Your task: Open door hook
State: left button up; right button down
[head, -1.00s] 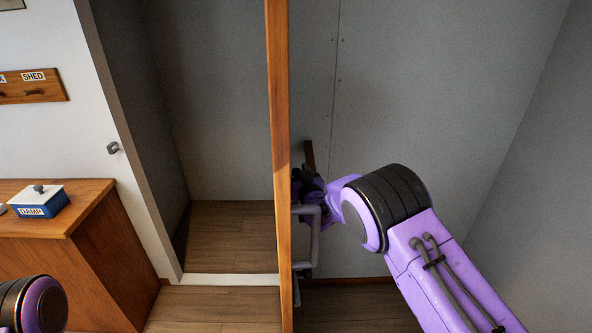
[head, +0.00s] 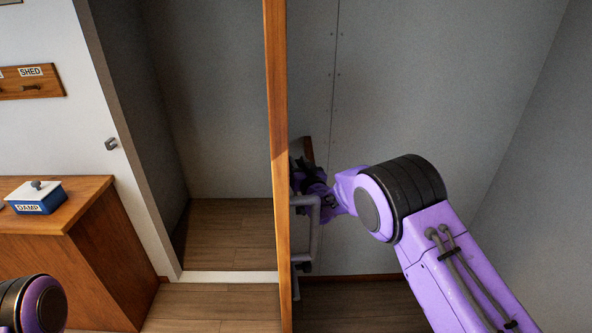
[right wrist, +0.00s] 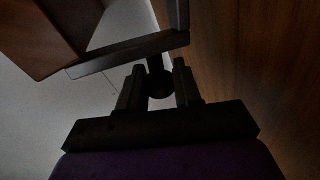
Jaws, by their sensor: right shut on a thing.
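A wooden door (head: 279,130) stands open, seen nearly edge-on in the middle of the head view. A pale grey bar handle (head: 317,235) sticks out from its right side. My right gripper (head: 300,178) is at the door's right face, partly hidden by the door edge and the handle. In the right wrist view, my right gripper (right wrist: 159,88) has its fingers on either side of a small dark round knob (right wrist: 160,86), near the wooden door face (right wrist: 245,70). Whether this knob belongs to the hook is unclear. My left gripper is out of view.
A small grey metal catch (head: 111,144) sits on the white wall left of the doorway. A wooden cabinet (head: 110,255) with a blue box labelled DAMP (head: 36,198) stands at left. The space beyond the doorway, with its wooden floor (head: 230,235), is empty.

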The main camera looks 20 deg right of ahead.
jog(key=d+m+b, duration=0.1)
jog(key=m+b, duration=0.1)
jog(key=d+m+t+h+b, duration=0.1)
jog(key=m+b, duration=0.1)
jog(key=s+d+r+m+b, duration=0.1)
jog(key=m+b, duration=0.1)
jog(key=m, duration=0.1)
jog(key=shift+t, duration=0.3)
jog(key=d+m+h+b, duration=0.1)
jog(key=m, duration=0.1)
jog(key=d+m+b, duration=0.1)
jog(key=m+b, duration=0.1)
jog(key=m+h+b, duration=0.1)
jog(key=m, duration=0.1)
jog(key=shift+s+d+r+t+h, duration=0.2)
jog(key=shift+s+d+t+h, duration=0.1)
jog(key=shift+s+d+t, duration=0.1)
jog(key=shift+d, duration=0.1)
jog(key=c, duration=0.9)
grip_release()
jog(key=shift+o, duration=0.4)
jog(key=shift+r, duration=0.2)
jog(key=b+v, duration=0.4)
jog(key=v, duration=0.6)
jog(key=shift+s, duration=0.2)
